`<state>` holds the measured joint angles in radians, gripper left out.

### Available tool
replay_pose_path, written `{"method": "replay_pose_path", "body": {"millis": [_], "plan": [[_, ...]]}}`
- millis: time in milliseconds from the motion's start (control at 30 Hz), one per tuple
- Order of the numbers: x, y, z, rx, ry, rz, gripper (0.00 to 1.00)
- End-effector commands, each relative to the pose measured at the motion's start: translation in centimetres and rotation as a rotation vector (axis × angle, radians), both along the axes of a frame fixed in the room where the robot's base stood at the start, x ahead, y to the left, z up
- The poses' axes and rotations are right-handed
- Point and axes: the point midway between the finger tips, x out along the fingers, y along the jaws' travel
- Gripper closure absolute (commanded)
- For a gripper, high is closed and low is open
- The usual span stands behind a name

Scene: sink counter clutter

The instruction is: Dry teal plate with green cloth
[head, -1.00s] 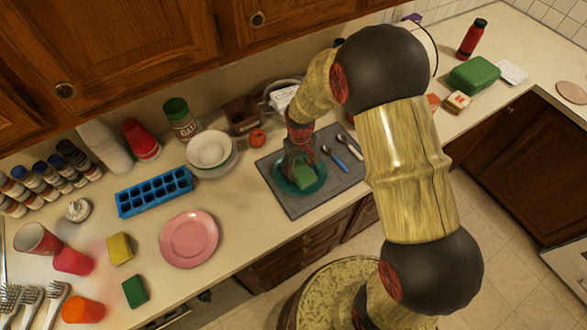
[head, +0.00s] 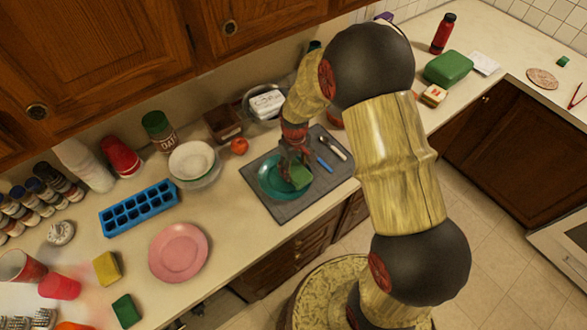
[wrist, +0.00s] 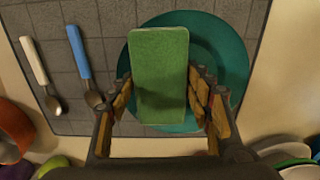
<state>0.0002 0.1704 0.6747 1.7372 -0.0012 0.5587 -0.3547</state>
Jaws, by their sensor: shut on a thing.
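The teal plate (head: 268,184) lies on a grey mat (head: 290,211) on the counter. My gripper (head: 296,164) is over the plate, pointing down, shut on the green cloth (head: 300,178), a block-like piece. In the head view the cloth is over the right part of the plate. In the wrist view the cloth (wrist: 160,70) sits between the two fingers (wrist: 160,88), with the plate (wrist: 232,68) under and around it. I cannot tell whether the cloth touches the plate. Part of the plate is hidden by the cloth and fingers.
A blue-handled spoon (head: 324,164) and a white-handled one (head: 335,147) lie on the mat beside the plate. Stacked bowls (head: 192,160), a red fruit (head: 239,146) and a pink plate (head: 178,252) stand to the left. Bare counter lies between the pink plate and mat.

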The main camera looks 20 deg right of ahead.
Motion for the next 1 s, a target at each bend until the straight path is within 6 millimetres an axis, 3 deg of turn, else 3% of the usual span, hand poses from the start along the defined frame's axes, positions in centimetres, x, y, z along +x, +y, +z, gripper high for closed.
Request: {"method": "replay_pose_path", "body": {"millis": [700, 1000], "plan": [[0.0, 0.0, 5.9, 0.000, 0.000, 0.000, 0.70], [-0.1, 0.0, 5.9, 0.000, 0.001, 0.000, 0.70]]}}
